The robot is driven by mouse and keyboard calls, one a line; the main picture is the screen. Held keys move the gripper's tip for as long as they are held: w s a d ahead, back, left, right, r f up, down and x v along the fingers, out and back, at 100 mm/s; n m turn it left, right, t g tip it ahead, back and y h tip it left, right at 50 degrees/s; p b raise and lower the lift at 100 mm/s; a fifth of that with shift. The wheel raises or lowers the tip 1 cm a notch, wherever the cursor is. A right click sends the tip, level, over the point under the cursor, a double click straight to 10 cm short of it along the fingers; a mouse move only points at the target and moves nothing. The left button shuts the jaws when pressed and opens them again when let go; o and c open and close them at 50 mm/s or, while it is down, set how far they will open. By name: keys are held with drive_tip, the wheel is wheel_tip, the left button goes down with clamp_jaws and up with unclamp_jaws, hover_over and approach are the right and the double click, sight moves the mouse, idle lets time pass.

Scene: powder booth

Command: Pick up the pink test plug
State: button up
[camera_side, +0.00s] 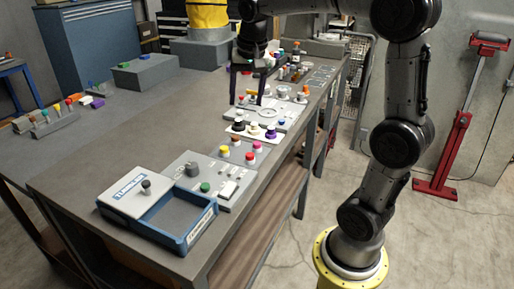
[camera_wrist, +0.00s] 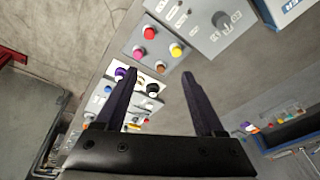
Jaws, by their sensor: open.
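The pink test plug (camera_side: 257,146) stands upright on a small grey block near the bench's right edge, beside yellow, red and brown plugs. In the wrist view a pink plug (camera_wrist: 149,33) shows on the same block, above and beyond my fingertips. My gripper (camera_side: 247,101) is open with nothing between its fingers. It points down over the bench, behind the pink plug in the side view and apart from it. The wrist view also shows my two spread fingers (camera_wrist: 162,80).
A white plate (camera_side: 266,139) with dark and purple knobs lies just behind the plug block. A grey switch panel (camera_side: 235,187) and a blue-edged tray (camera_side: 210,222) are in front. A fixture with several small parts (camera_side: 285,110) is under my gripper. The left bench top is mostly clear.

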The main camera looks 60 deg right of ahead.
drive_tip(key=w+d+f+m+g, duration=0.1)
drive_tip(key=w+d+f, duration=0.1)
drive_tip(key=d+f, duration=0.3)
drive_tip(key=m, duration=0.1)
approach(257, 143)
drive_tip(key=shift+g, duration=0.3)
drive_tip(key=f, duration=0.3)
drive_tip(key=d+f, duration=0.1)
drive_tip(key=f, duration=0.2)
drive_tip(key=w+f, duration=0.1)
drive_tip(key=f, duration=0.2)
drive_tip(key=shift+d, duration=0.15)
clamp_jaws()
